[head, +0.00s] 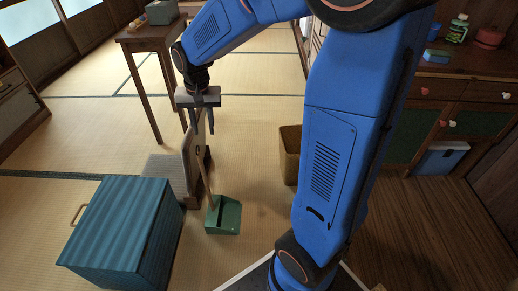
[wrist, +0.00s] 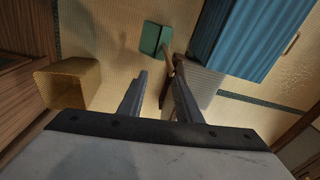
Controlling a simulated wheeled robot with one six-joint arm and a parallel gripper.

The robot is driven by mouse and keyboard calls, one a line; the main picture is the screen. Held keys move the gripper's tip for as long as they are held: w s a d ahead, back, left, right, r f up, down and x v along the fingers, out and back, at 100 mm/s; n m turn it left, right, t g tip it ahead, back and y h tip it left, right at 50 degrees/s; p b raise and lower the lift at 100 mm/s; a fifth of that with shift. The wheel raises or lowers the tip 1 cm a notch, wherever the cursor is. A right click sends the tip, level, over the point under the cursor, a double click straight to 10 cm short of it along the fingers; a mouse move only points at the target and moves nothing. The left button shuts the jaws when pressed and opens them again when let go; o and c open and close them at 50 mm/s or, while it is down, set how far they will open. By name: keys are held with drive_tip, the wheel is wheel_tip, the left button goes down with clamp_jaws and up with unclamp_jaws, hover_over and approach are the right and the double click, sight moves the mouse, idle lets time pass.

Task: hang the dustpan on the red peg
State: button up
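The dustpan has a green pan (head: 223,216) low by the floor and a thin wooden handle rising from it, beside an upright wooden board (head: 190,168). In the wrist view the green pan (wrist: 156,38) shows beyond my fingertips. My gripper (head: 201,130) points down at the top of the board, its two fingers apart. In the wrist view my gripper (wrist: 160,80) is also open, with nothing clearly between the fingers. Whether a finger touches the board or handle I cannot tell. I cannot make out the red peg.
A blue ribbed chest (head: 125,225) stands left of the board. A tan bin (head: 290,150) stands to the right, partly behind my arm. A wooden table (head: 150,38) is at the back left. A cabinet (head: 455,95) with red and white knobs is at right.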

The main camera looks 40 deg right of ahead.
drive_tip(key=s+d+r+n+t, duration=0.1)
drive_tip(key=s+r+n, duration=0.1)
drive_tip(key=s, duration=0.6)
drive_tip(key=s+d+r+n+t, duration=0.1)
drive_tip(key=s+d+r, duration=0.1)
drive_tip(key=s, duration=0.6)
drive_tip(key=s+d+r+n+t, duration=0.1)
drive_tip(key=s+d+r+n, duration=0.1)
drive_tip(key=s, duration=0.7)
drive_tip(key=shift+r+n+t, duration=0.3)
drive_tip(key=shift+r, duration=0.45)
drive_tip(key=shift+o, duration=0.4)
drive_tip(key=shift+s+d+f, duration=0.1)
drive_tip(key=shift+s+d, duration=0.05)
drive_tip(key=shift+s, duration=0.3)
